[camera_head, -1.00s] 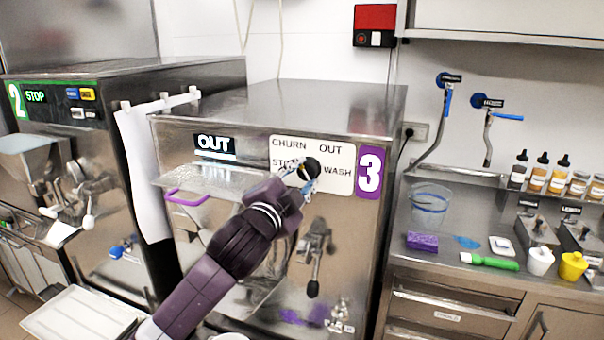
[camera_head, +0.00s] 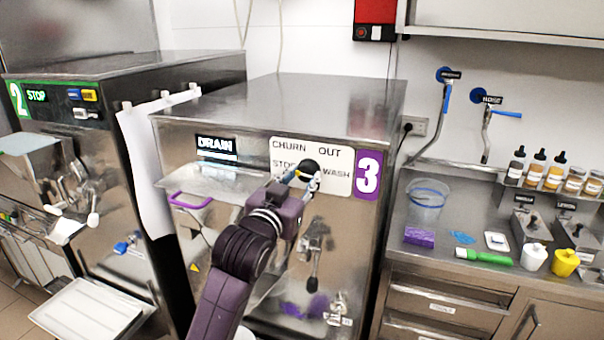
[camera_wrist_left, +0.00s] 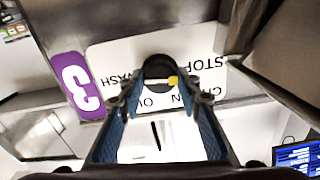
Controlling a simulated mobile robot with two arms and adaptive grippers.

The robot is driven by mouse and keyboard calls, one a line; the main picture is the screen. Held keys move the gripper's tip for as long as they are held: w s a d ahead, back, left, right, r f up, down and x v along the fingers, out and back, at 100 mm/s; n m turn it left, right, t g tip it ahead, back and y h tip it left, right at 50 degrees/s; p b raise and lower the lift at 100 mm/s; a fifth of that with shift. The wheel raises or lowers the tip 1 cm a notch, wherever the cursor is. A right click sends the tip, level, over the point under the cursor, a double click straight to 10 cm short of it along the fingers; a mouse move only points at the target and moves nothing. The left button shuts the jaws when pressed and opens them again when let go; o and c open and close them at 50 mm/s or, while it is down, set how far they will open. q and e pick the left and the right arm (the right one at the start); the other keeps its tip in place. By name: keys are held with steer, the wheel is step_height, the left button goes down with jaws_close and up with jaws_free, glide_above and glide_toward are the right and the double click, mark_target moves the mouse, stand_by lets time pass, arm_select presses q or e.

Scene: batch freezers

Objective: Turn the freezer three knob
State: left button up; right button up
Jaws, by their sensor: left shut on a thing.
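Freezer three (camera_head: 230,135) is a steel cabinet with a purple "3" label (camera_head: 368,173) and a white dial plate (camera_head: 336,158) reading CHURN, OUT, STOP and WASH. Its black round knob (camera_head: 309,167) sits in the middle of the plate. My left gripper (camera_head: 301,180) is at the knob, with its fingers shut on it. In the left wrist view, the knob (camera_wrist_left: 157,70), with a yellow mark, lies between the fingertips of my left gripper (camera_wrist_left: 157,92). The small display (camera_head: 216,146) reads DRAIN. My right gripper is not in view.
Freezer two (camera_head: 120,75) stands to the left, with a white cloth (camera_head: 145,165) hanging between the machines. A steel counter (camera_head: 400,225) with a clear container (camera_head: 428,195), purple sponge (camera_head: 419,237) and bottles is on the right. A lever (camera_head: 313,265) is below the knob.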

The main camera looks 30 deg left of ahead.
arm_select(q)
steer(key=shift+r+n, duration=0.3)
steer(key=shift+n, duration=0.3)
steer(key=shift+p, duration=0.35)
steer(key=o, duration=1.2)
steer(key=shift+w+f, duration=0.1)
steer(key=shift+f, duration=0.1)
steer(key=shift+n, duration=0.3)
steer(key=v, duration=0.7)
steer(key=shift+s, duration=0.3)
